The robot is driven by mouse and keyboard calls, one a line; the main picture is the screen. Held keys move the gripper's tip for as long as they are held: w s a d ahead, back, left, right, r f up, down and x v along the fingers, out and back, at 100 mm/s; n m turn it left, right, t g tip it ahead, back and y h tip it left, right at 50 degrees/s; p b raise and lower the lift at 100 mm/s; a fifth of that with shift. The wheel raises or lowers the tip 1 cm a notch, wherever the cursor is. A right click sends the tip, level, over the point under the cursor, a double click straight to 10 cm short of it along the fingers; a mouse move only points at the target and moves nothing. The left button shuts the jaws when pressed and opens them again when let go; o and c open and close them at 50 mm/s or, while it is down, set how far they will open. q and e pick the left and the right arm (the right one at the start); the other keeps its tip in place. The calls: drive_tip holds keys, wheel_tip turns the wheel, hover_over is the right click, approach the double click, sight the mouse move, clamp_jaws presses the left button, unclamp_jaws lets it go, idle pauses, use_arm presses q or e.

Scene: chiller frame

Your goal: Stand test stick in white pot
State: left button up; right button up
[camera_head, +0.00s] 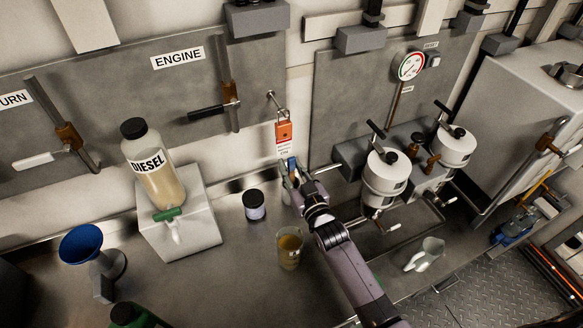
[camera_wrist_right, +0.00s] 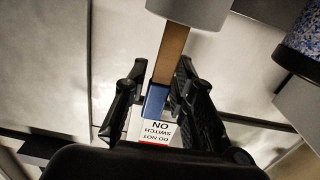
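In the head view the blue end (camera_head: 292,162) shows at my right gripper (camera_head: 291,176), above the bench near the back wall. In the wrist view the brown end of the stick meets the rim of a pale cylinder, apparently the white pot (camera_wrist_right: 190,9). The pot's mouth is not visible, so I cannot tell how deep the stick sits. My left gripper is not in view.
A dark-lidded jar (camera_head: 254,205) stands left of the gripper, and a glass of yellowish liquid (camera_head: 289,248) in front. A red tag (camera_head: 284,131) hangs on the wall just above. White canisters (camera_head: 385,180) stand to the right.

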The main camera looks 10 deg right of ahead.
drive_tip(key=shift+o, duration=0.9)
drive_tip(key=shift+r, duration=0.25)
drive_tip(key=s+d+b, duration=0.1)
drive_tip(key=s+d, duration=0.1)
drive_tip(key=s, duration=0.9)
drive_tip(key=shift+s+d, duration=0.15)
drive_tip(key=shift+s, duration=0.25)
drive_tip(key=shift+f, duration=0.1)
